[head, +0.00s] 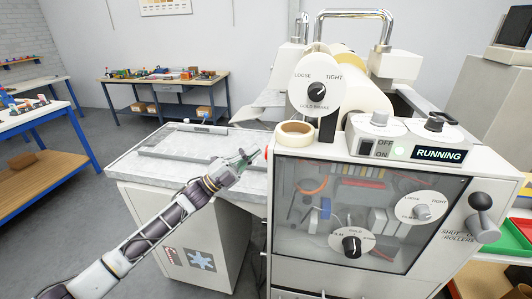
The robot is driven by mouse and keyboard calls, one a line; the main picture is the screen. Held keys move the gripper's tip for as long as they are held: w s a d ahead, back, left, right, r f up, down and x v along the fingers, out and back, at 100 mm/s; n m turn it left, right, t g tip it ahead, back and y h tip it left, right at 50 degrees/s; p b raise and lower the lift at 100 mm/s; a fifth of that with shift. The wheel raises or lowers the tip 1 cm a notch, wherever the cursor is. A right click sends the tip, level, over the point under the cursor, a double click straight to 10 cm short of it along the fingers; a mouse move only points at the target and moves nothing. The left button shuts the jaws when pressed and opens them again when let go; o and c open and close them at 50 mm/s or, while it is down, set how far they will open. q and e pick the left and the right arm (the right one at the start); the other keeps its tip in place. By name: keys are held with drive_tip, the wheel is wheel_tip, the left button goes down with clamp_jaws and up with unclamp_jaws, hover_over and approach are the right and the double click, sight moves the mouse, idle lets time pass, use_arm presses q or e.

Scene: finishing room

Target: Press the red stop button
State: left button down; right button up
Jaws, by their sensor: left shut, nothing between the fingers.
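A small red button (267,152) shows at the left edge of the machine (281,252), just above its glass-fronted panel; only a sliver of it is visible. My left gripper (254,153) is shut and empty. Its fingertips point right at the red button and are very close to it; I cannot tell whether they touch. The machine's display (438,155) reads RUNNING, and a green light (399,152) is lit beside the OFF/ON switch (382,150). My right gripper is not in view.
A grey-topped table (135,165) lies under my left forearm, left of the machine. A roll of tape (295,134) sits on the machine's top. Knobs and a lever (481,203) stick out of its front. Workbenches (165,78) stand behind; grey floor lies between.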

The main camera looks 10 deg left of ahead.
use_arm(q)
drive_tip(key=shift+d, duration=0.85)
idle(1.9)
drive_tip(key=shift+a, duration=0.1)
idle(0.3)
drive_tip(key=shift+a+b, duration=0.35)
drive_tip(key=shift+a, duration=0.4)
drive_tip(key=shift+a, duration=0.15)
drive_tip(key=shift+a+b, duration=0.6)
drive_tip(key=shift+a, duration=1.75)
drive_tip(key=shift+w, duration=0.1)
